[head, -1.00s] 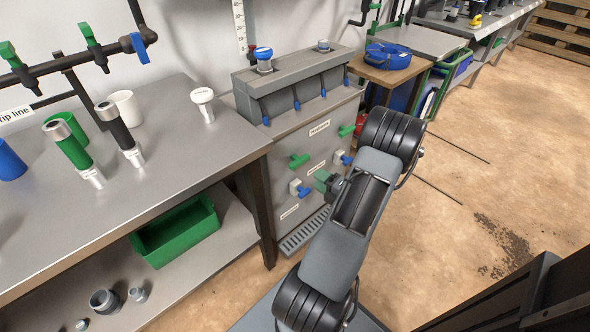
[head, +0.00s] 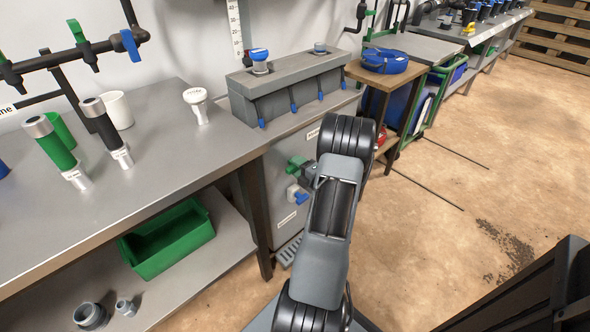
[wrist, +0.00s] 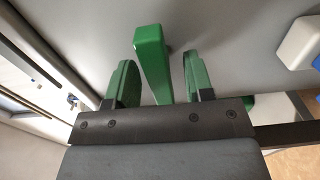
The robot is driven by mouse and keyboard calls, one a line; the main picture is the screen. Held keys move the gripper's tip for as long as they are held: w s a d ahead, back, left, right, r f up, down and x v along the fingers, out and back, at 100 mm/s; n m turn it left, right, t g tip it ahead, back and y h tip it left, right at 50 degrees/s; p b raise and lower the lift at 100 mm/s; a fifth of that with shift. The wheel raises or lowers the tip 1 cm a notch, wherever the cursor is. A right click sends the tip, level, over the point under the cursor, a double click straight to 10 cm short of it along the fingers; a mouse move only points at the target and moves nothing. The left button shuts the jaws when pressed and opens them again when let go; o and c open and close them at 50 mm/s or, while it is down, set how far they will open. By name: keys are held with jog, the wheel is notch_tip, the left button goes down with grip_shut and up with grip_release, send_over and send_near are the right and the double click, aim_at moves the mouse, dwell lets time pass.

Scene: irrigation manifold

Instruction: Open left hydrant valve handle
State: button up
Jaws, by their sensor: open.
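The green valve handle (wrist: 150,55) on the grey manifold cabinet's front shows large in the wrist view, jutting from the panel. My gripper (wrist: 159,72) is open, with one green finger on each side of the handle and a visible gap on both sides. In the head view the green handle (head: 294,162) is at the upper left of the cabinet front, with my gripper (head: 305,168) right at it; the fingers and handle blend together there. My arm hides the right part of the cabinet front.
A white valve with a blue handle (head: 300,196) sits just below the green handle; a white block (wrist: 299,42) shows at right in the wrist view. The grey workbench (head: 150,165) stands close on the left. A small wooden table (head: 378,76) stands behind. Floor on the right is open.

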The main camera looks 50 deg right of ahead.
jog(key=shift+w, duration=0.35)
